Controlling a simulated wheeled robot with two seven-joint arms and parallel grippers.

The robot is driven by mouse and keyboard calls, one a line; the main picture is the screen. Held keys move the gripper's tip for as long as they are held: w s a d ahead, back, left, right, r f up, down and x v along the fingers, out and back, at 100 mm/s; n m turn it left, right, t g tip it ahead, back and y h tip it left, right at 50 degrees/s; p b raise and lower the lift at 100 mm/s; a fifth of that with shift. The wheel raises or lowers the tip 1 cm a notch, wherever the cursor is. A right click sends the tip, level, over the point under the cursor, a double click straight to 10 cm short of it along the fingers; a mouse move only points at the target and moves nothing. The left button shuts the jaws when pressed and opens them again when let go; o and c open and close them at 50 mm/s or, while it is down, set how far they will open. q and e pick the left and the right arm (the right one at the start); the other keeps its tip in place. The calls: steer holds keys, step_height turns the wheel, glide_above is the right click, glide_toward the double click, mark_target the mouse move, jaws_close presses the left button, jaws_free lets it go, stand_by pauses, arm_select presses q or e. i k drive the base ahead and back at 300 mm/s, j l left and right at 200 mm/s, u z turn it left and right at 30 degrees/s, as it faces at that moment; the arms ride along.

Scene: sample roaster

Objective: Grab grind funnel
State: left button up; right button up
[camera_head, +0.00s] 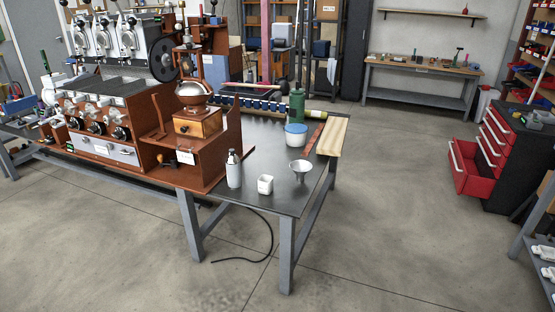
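A small grey metal funnel (301,170) stands near the front right corner of the dark table top (262,194). Its wide mouth faces up and its narrow end is down. A small white square cup (265,184) stands just left of it, apart from it. A wooden hand grinder with a metal dome (196,122) sits on the brown roaster stand to the left. Neither of my grippers shows in the head view.
A silver bottle (233,169), a white tub with a blue lid (296,135) and a green bottle (297,105) stand on the table. A wooden board (333,136) lies at its right edge. A red tool cabinet (490,150) has an open drawer.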

mark_target(301, 168)
steer(key=i+j+z, duration=0.1)
steer(key=i+j, duration=0.15)
steer(key=i, duration=0.2)
steer(key=i+j+z, duration=0.15)
steer(key=i, duration=0.3)
steer(key=i+j+z, duration=0.35)
steer(key=j+z, duration=0.15)
steer(key=i+j+z, duration=0.1)
steer(key=j+z, duration=0.15)
steer(key=j, duration=0.2)
steer(key=i+j+z, duration=0.1)
steer(key=j+z, duration=0.4)
steer(key=j, duration=0.2)
steer(key=j+z, duration=0.45)
steer(key=j, duration=0.65)
